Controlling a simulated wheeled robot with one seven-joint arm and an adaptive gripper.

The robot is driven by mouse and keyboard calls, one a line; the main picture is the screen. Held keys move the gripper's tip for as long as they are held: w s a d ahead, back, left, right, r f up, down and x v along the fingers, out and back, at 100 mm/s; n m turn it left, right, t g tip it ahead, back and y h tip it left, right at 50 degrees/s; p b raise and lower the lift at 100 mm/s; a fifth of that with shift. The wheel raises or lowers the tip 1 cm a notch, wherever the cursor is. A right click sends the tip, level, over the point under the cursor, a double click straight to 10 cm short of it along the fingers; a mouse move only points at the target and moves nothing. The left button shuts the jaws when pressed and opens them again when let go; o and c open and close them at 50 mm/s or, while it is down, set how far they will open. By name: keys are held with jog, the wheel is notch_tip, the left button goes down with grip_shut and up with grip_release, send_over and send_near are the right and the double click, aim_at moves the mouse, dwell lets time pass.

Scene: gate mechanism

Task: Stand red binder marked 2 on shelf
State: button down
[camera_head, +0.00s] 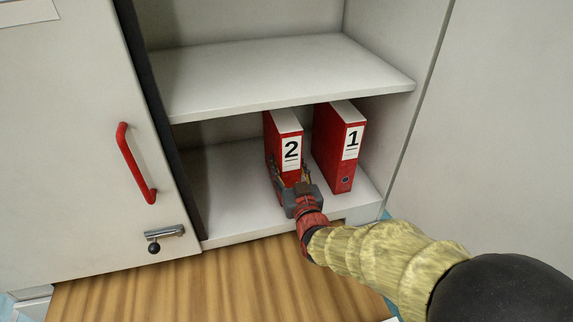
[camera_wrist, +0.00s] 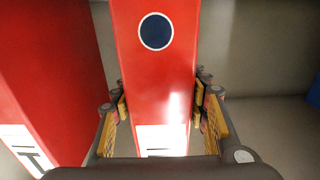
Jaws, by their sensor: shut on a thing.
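The red binder marked 2 (camera_head: 285,140) stands upright on the lower shelf (camera_head: 232,208) of the cabinet, spine facing out. My gripper (camera_head: 291,182) is at the lower part of its spine, with one finger on each side. In the wrist view the binder's red spine (camera_wrist: 157,85) with its dark round hole fills the space between the yellow-padded fingers (camera_wrist: 163,112). My gripper is shut on this binder. The binder's lower front is partly hidden by my gripper in the head view.
A red binder marked 1 (camera_head: 336,150) stands upright just right of binder 2, with a narrow gap. The middle shelf board (camera_head: 280,75) is above both. The cabinet door (camera_head: 70,150) with a red handle (camera_head: 137,163) stands open at left. Lower-shelf space left of binder 2 is clear.

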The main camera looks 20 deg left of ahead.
jog(key=c, duration=1)
grip_release()
jog(key=p+v, duration=0.1)
jog(key=v, duration=1.1)
jog(key=shift+s+r, duration=0.1)
jog(key=shift+s, duration=0.05)
